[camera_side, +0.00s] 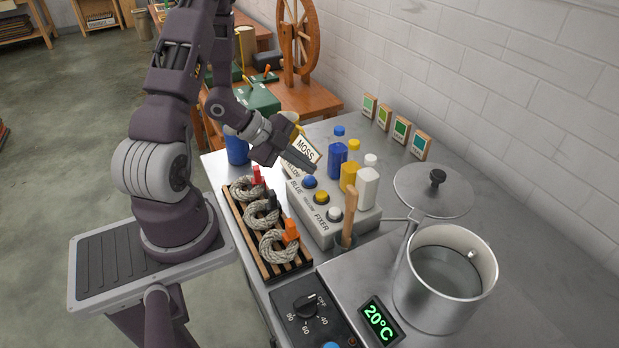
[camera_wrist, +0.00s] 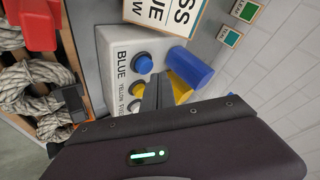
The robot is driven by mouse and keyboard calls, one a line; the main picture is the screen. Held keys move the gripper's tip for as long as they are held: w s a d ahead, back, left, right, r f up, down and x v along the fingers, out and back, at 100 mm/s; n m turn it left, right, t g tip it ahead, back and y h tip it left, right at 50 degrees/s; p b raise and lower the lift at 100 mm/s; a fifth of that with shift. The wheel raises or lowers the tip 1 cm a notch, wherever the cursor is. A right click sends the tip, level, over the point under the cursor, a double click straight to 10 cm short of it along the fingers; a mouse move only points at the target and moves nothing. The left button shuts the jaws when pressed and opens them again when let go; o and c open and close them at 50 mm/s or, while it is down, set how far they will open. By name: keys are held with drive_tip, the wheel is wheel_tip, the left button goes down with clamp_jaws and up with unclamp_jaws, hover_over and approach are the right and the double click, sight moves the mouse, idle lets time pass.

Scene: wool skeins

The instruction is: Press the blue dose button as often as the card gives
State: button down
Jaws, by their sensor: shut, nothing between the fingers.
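The dose unit is a pale grey box (camera_side: 350,229) with a blue button (camera_side: 309,181), a yellow button (camera_side: 321,197) and a white button (camera_side: 334,213) in a row. The blue button also shows in the wrist view (camera_wrist: 144,63), uncovered. My gripper (camera_side: 314,168) is shut and empty, its tips close by the blue button on the bottle side; in the wrist view the tips (camera_wrist: 157,76) appear just beside it, not over it. I cannot tell their height above the box. The card (camera_side: 305,148) reads MOSS; it is cut off in the wrist view (camera_wrist: 163,12), and no dose numbers are legible.
Blue (camera_side: 337,158), yellow (camera_side: 349,174) and white (camera_side: 367,188) bottles stand behind the buttons. A slatted rack (camera_side: 270,258) with skeins lies left; a steel pot (camera_side: 443,282) stands right.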

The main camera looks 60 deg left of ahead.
sight(305, 178)
drive_tip(key=shift+f, duration=0.4)
drive_tip(key=shift+f, duration=0.55)
idle(0.5)
drive_tip(key=shift+r, duration=0.95)
drive_tip(key=shift+r, duration=2.55)
